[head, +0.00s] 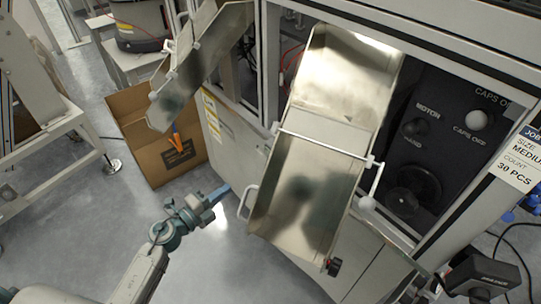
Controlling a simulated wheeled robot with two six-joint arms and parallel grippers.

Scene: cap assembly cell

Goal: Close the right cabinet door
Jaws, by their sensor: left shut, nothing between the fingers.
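The machine's lower cabinet has a pale grey front; one panel (212,128) with yellow labels shows at the left. A pale handle (246,203) stands out at the left of the metal chute. More grey cabinet front (349,262) with a seam shows below and right of the chute, which covers much of the cabinet. I cannot tell how far the right door stands open. My left gripper (221,193) is shut and empty, with its blue fingertips pointing toward the handle, a little left of it in the picture. My right gripper is not in view.
The large metal chute (304,190) juts out over the cabinet. A smaller chute (202,65) hangs at the upper left above an open cardboard box (138,112). A black control panel (440,135) is at the right. Grey floor is clear around my left arm.

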